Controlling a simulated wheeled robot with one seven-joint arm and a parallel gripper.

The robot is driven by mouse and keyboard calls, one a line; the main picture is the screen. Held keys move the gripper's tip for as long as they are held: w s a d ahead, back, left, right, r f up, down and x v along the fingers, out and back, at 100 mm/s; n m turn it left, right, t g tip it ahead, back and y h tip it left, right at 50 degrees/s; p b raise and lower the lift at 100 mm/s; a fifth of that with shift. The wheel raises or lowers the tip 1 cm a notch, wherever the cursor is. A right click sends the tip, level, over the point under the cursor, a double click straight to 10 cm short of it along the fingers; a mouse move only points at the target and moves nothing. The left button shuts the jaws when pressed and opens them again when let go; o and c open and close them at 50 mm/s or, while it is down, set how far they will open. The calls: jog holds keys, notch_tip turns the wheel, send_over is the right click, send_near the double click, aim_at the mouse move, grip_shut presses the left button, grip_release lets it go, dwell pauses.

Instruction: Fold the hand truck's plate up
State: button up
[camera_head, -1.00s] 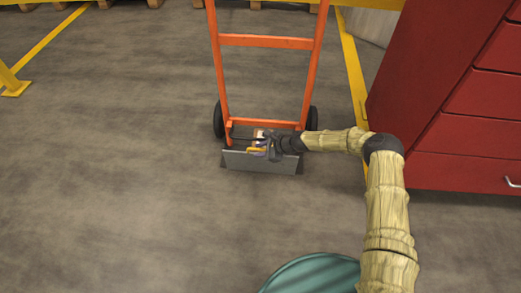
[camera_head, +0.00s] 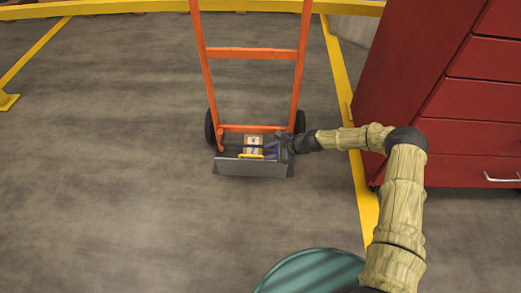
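The orange hand truck (camera_head: 251,53) stands upright on its two black wheels, facing me. Its grey plate (camera_head: 253,168) is at the bottom front and looks tilted partly up, with dark shadow at both ends. A yellow handle (camera_head: 250,156) shows at the plate's top edge. My gripper (camera_head: 272,149) reaches in from the right, low behind the plate's upper edge, close to the handle. Its fingers are small and partly hidden, so I cannot tell whether they are open or touch the plate.
A small tan box-like part (camera_head: 253,143) shows between plate and frame. A red drawer cabinet (camera_head: 440,100) stands at the right, beside a yellow floor line (camera_head: 343,85). A teal round object (camera_head: 312,275) is at the bottom. The floor at left is clear.

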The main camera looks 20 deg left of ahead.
jog(key=p+v, duration=0.2)
jog(key=v, duration=0.4)
jog(key=shift+d+r, duration=0.2)
jog(key=shift+d, duration=0.05)
jog(key=shift+s+r, duration=0.1)
jog(key=shift+r, duration=0.05)
jog(key=c, duration=0.5)
jog(key=shift+s+d+r+n, duration=0.15)
jog(key=shift+r+n, duration=0.15)
grip_shut()
jog(key=s+d+r+n+h+p, duration=0.2)
jog(key=s+d+r, duration=0.5)
jog(key=r, duration=0.4)
jog(key=s+d+r+n+t+h+p, duration=0.1)
jog(key=s+d+r+n+h, duration=0.3)
jog(key=r, duration=0.7)
jog(key=s+d+r+n+t+h+p, duration=0.1)
jog(key=s+d+r+n+h+p, duration=0.2)
jog(key=s+d+r+n, duration=0.4)
jog(key=s+d+r, duration=0.4)
jog(key=d, duration=0.2)
jog(key=shift+s+d+r+h, duration=0.2)
jog(key=shift+s+d+h, duration=0.05)
jog(key=shift+d+h, duration=0.1)
jog(key=shift+a, duration=0.1)
